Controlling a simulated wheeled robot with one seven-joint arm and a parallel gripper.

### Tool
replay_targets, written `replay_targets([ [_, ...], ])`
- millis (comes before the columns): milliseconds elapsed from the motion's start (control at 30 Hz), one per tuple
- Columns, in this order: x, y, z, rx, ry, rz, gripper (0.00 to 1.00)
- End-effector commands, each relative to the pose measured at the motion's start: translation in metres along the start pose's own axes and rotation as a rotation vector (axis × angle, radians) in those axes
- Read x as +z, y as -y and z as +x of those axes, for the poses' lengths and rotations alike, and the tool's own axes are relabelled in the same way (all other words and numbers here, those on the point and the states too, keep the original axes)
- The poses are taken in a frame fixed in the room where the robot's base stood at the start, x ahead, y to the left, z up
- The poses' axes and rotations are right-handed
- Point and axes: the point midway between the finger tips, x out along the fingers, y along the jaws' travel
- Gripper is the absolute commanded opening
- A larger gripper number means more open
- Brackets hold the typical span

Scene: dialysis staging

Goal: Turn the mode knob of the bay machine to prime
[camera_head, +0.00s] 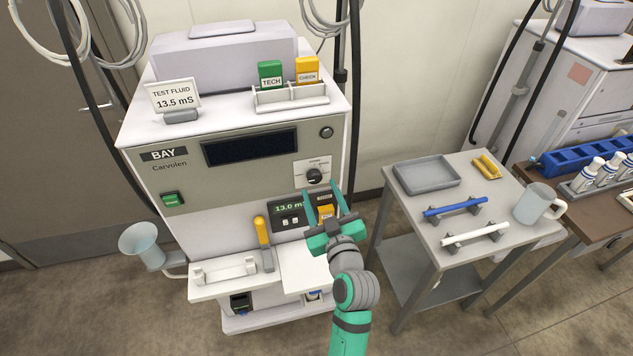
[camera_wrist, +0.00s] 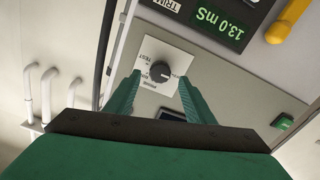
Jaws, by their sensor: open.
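The mode knob (camera_head: 315,176) is a round black dial on a white label plate, at the right of the front panel of the bay machine (camera_head: 232,170). In the wrist view the knob (camera_wrist: 160,71) lies between my fingertips, with a gap on both sides. The words PRIME and TEST show upside down on the plate (camera_wrist: 180,57). The knob's pointer is too small to read. My green gripper (camera_head: 322,193) is open and empty, in front of the panel just below the knob in the head view. How far the fingertips are from the panel I cannot tell.
A display reading 13.0 mS (camera_head: 290,208) and a yellow-handled lever (camera_head: 263,240) are below the knob. A white shelf (camera_head: 225,285) juts out under them. A grey cart (camera_head: 440,240) with a tray stands right. A dark hose (camera_wrist: 107,45) hangs beside the machine.

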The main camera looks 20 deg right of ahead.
Motion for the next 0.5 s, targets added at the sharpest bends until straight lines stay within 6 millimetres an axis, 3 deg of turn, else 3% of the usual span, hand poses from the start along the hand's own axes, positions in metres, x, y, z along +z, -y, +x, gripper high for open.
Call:
replay_targets([
  [200, 0.000, 0.001, 0.032, -0.001, 0.000, -0.001, 0.49],
  [500, 0.000, 0.000, 0.047, 0.000, 0.000, 0.000, 0.49],
])
